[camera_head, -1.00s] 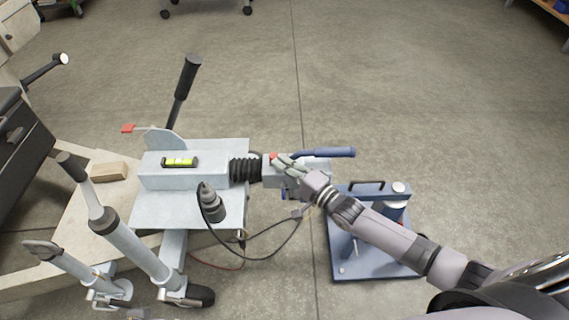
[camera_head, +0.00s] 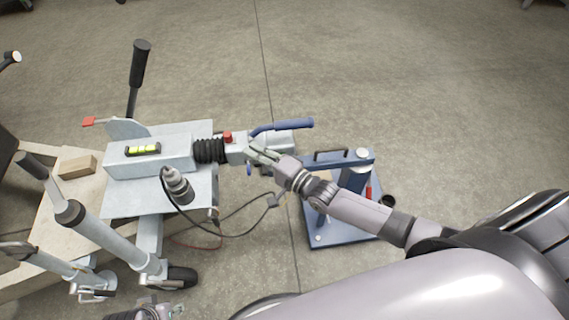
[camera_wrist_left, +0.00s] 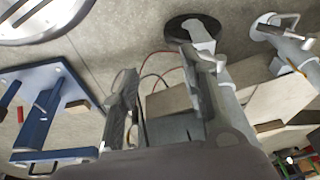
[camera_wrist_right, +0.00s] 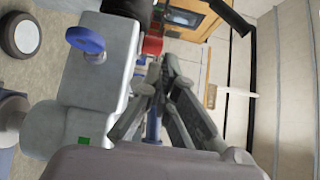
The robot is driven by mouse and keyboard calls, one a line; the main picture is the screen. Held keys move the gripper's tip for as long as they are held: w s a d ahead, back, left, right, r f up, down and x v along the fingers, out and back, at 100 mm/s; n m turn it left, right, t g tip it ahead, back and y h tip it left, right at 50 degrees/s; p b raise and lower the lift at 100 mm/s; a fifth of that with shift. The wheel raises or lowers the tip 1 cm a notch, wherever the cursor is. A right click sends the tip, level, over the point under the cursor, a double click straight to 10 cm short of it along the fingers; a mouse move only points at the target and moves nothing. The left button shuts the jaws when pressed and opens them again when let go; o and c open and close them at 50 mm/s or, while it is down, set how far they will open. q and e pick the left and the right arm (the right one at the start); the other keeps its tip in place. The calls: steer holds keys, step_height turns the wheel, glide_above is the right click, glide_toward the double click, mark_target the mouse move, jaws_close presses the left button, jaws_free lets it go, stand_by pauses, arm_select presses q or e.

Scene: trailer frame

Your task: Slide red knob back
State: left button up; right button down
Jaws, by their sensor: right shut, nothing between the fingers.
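The small red knob (camera_head: 228,137) stands on top of the grey coupling head (camera_head: 237,150), right of the black rubber bellows (camera_head: 210,150). My right gripper (camera_head: 252,147) is shut and empty, with its fingertips just right of the knob; a small gap seems to lie between them. In the right wrist view the red knob (camera_wrist_right: 152,45) shows just beyond the closed fingertips (camera_wrist_right: 160,75); contact is hard to judge there. My left gripper (camera_wrist_left: 165,95) is open and empty in the left wrist view, low near the jockey wheel and wooden board.
A blue handle (camera_head: 283,126) rises beside the coupling, close to my right fingers. A blue stand (camera_head: 340,227) is below my right forearm. A black lever (camera_head: 139,70), a spirit level (camera_head: 142,150) and a cable plug (camera_head: 178,184) are on the trailer frame. The floor behind is clear.

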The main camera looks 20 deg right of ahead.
arm_select(q)
steer(key=f, duration=0.3)
steer(key=f+p, duration=0.1)
steer(key=shift+w+a+f, duration=0.1)
steer(key=shift+a+f, duration=0.15)
steer(key=shift+a, duration=0.05)
arm_select(e)
steer(key=v, duration=0.7)
steer(key=shift+s, duration=0.25)
